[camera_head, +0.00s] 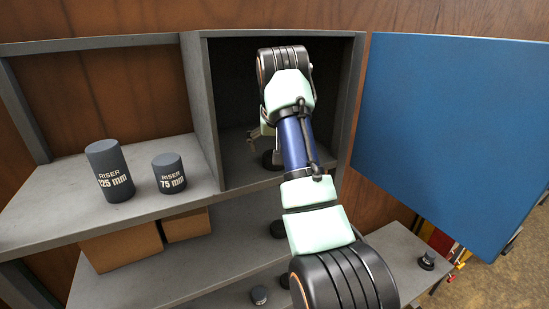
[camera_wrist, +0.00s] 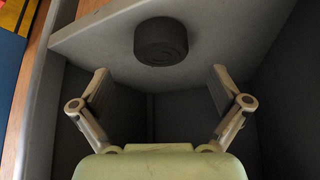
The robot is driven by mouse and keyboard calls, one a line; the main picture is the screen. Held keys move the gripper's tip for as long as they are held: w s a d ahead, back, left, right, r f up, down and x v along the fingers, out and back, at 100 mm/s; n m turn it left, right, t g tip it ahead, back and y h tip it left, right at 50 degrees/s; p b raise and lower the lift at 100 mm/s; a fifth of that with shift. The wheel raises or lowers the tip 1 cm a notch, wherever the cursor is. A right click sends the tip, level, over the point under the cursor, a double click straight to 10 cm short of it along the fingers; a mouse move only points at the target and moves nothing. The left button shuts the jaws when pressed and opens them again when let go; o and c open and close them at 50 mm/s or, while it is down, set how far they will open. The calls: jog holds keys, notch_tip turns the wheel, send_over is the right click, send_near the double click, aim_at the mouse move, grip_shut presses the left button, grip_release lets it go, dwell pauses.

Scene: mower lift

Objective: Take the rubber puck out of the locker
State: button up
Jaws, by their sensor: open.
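The rubber puck (camera_wrist: 160,42) is a dark, squat round block with ring marks on its face. It rests on the locker floor and sits beyond my fingertips in the wrist view, between their lines. In the head view the puck (camera_head: 271,160) shows as a dark shape on the floor, partly hidden by my arm. My gripper (camera_wrist: 161,82) is open and empty, apart from the puck. In the head view my gripper (camera_head: 258,140) is inside the locker (camera_head: 237,178), mostly hidden behind my wrist. The blue locker door (camera_head: 450,130) stands open at the right.
The locker's grey side walls are close around my gripper. Left of the locker, a 125 mm riser (camera_head: 108,172) and a 75 mm riser (camera_head: 169,173) stand on the shelf (camera_head: 50,205). Brown boxes (camera_head: 122,246) and small dark objects (camera_head: 259,295) lie below.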

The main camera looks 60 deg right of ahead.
jog(key=p+x, duration=0.1)
jog(key=x, duration=0.3)
jog(key=shift+w+f+p, duration=0.1)
jog(key=shift+f+p, duration=0.25)
jog(key=shift+f, duration=0.05)
jog(key=c, duration=1.3)
